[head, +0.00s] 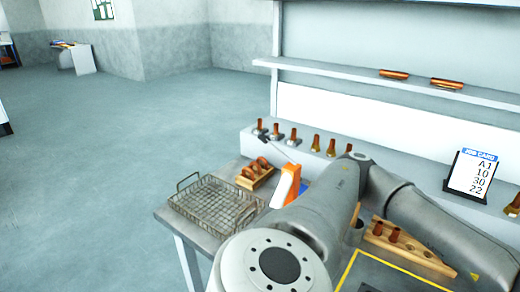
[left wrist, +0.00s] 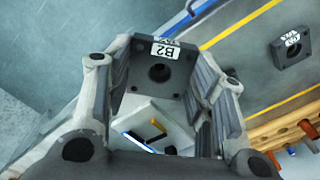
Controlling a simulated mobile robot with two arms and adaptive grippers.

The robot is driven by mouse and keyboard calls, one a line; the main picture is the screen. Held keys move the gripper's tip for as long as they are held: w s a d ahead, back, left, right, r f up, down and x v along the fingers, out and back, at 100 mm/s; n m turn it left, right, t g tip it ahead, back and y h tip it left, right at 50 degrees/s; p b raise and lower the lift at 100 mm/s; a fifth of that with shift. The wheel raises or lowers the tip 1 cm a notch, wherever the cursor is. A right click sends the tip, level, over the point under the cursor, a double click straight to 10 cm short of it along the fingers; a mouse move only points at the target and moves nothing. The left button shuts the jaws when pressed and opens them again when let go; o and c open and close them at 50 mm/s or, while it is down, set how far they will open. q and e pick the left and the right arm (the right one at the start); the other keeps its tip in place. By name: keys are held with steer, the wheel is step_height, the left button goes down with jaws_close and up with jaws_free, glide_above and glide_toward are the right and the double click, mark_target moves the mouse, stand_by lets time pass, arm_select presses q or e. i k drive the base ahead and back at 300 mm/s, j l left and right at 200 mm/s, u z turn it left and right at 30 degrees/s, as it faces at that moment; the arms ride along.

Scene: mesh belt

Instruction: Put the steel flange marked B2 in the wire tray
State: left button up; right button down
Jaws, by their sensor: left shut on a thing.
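The flange marked B2 (left wrist: 160,68) is a dark grey square plate with a round centre hole and a white label. It sits between the fingers of my left gripper (left wrist: 170,85), which is shut on it in the left wrist view. The head view shows neither the flange nor the gripper; a large grey arm link covers the middle of the bench. The wire tray (head: 178,207) is a shallow mesh basket at the left end of the bench, and the part of its inside that shows is empty. My right gripper is not in view.
A wooden block with copper pieces (head: 246,183) stands just behind the tray, with an orange and white device (head: 287,187) to its right. Another labelled dark square part (left wrist: 292,47) lies near a yellow line. A wooden rack (head: 412,257) and a job card (head: 472,172) are at right.

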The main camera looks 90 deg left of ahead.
mark_target(229, 206)
steer(key=j+u, duration=0.1)
steer(key=u, duration=1.3)
steer(key=j+u, duration=0.2)
steer(key=j, duration=0.2)
steer(key=i+j+u, duration=0.2)
steer(key=j, duration=0.2)
steer(key=k, duration=0.05)
